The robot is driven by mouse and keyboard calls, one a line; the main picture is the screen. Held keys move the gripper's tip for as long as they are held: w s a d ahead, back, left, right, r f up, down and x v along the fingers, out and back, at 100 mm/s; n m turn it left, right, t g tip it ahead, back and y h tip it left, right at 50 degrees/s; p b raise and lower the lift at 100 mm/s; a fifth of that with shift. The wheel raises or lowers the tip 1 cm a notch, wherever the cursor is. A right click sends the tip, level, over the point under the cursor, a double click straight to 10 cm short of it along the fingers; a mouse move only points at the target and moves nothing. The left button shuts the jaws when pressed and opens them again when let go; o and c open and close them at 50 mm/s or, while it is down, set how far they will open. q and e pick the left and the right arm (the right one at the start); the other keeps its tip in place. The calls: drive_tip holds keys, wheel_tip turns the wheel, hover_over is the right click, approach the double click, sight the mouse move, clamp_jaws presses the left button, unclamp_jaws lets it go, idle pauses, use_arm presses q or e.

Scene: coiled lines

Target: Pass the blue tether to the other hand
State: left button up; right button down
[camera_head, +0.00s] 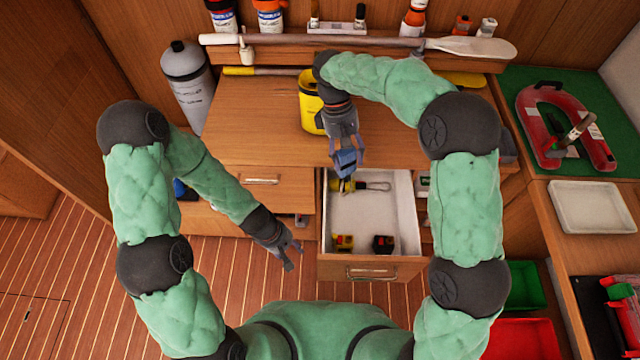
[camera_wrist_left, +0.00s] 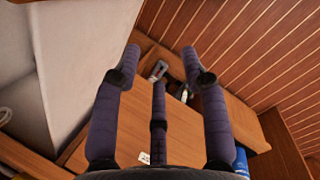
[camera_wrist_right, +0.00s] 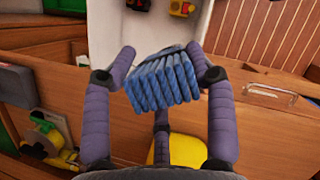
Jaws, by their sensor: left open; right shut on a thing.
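The blue tether (camera_wrist_right: 162,82) is a coiled bundle of rope. My right gripper (camera_wrist_right: 165,75) is shut on it, with the coil between its fingers. In the head view the tether (camera_head: 347,160) hangs from the right gripper (camera_head: 346,158), over the back of the open drawer (camera_head: 410,215). My left gripper (camera_head: 292,256) is open and empty, low to the left of the drawer and well apart from the tether. The left wrist view shows its spread fingers (camera_wrist_left: 160,65) with nothing between them.
The white-lined drawer holds a carabiner-like item (camera_head: 375,186), a yellow item (camera_head: 343,242) and a dark item (camera_head: 383,243). A yellow container (camera_head: 311,115) stands on the wooden top behind. A grey cylinder (camera_head: 187,80) stands at left. A red horseshoe float (camera_head: 535,125) lies at right.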

use_arm(q)
drive_tip(key=w+d+r+n+t+h, duration=0.1)
drive_tip(key=w+d+r+n+h, duration=0.1)
drive_tip(key=w+d+r+n, duration=0.35)
drive_tip(key=n+t+h, duration=0.2)
drive_tip(key=n+t, duration=0.1)
drive_tip(key=n, duration=0.4)
approach(344, 196)
drive_tip(key=w+d+f, duration=0.1)
drive_tip(key=d, duration=0.1)
drive_tip(key=w+d+f, duration=0.1)
drive_tip(key=d, duration=0.1)
drive_tip(key=w+d+f, duration=0.1)
drive_tip(key=d+f, duration=0.1)
drive_tip(key=shift+w, duration=0.35)
clamp_jaws()
use_arm(e)
drive_tip(key=shift+c, duration=1.6)
unclamp_jaws()
drive_tip(key=v, duration=1.2)
